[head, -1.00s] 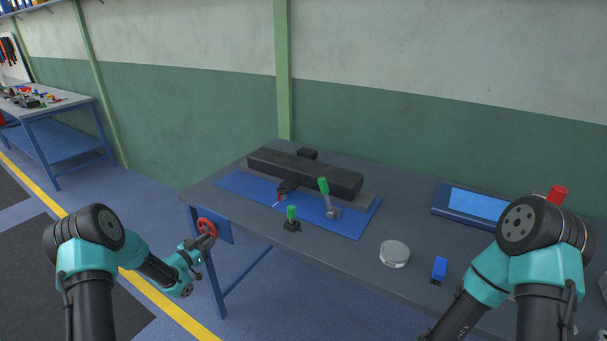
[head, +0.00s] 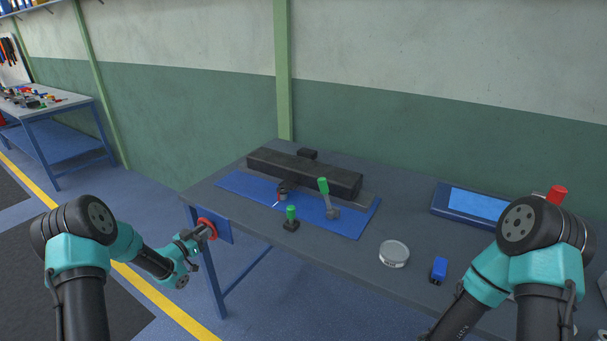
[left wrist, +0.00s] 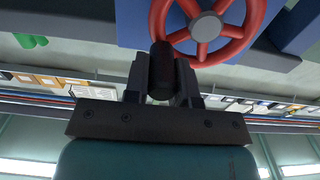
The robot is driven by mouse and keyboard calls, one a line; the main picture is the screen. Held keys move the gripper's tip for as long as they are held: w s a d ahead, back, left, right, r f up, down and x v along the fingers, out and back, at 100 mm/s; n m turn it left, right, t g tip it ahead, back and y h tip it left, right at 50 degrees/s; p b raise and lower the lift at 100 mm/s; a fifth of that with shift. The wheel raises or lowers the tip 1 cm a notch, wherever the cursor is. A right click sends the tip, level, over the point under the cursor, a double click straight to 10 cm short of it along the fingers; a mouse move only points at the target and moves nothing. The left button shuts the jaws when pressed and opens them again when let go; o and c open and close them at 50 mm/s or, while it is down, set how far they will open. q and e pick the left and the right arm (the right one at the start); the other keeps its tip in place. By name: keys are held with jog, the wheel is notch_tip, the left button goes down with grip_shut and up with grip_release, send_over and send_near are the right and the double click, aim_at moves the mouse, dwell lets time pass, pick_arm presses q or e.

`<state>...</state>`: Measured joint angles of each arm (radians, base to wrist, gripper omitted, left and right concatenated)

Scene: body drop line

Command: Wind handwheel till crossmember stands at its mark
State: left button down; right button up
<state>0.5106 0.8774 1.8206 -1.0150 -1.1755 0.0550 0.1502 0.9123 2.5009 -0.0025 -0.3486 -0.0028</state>
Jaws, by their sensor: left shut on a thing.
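The red handwheel (head: 206,221) sits on a blue plate at the bench's left front edge. It fills the top of the left wrist view, with its red rim (left wrist: 249,25) and grey hub. My left gripper (head: 206,232) is shut on the wheel's dark handle (left wrist: 162,68), which stands between the fingers. The crossmember appears to be the long black bar (head: 305,172) lying across the rear of the blue mat (head: 340,222). I cannot make out its mark. My right arm is at the right; its gripper is out of the frame.
A green-handled lever (head: 325,190) and a small green-topped knob (head: 291,216) stand before the bar. A round tin (head: 394,254), a blue block (head: 439,269) and a blue-screened panel (head: 477,205) are to the right.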

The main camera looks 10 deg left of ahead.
aim_at(204, 221)
pick_arm(q)
jog(key=shift+w+a+r, duration=0.15)
jog(key=shift+a+r, duration=0.2)
jog(key=shift+a, duration=0.1)
jog(key=shift+w+a+r, duration=0.1)
jog(key=shift+w+a, duration=0.1)
jog(key=shift+a, duration=0.25)
jog(key=shift+w+a+r, duration=0.1)
jog(key=shift+w+a, duration=0.05)
jog(key=shift+a, duration=0.3)
jog(key=c, duration=1.2)
grip_release()
jog(key=shift+a, duration=0.1)
jog(key=shift+o, duration=1)
jog(key=shift+r, duration=0.1)
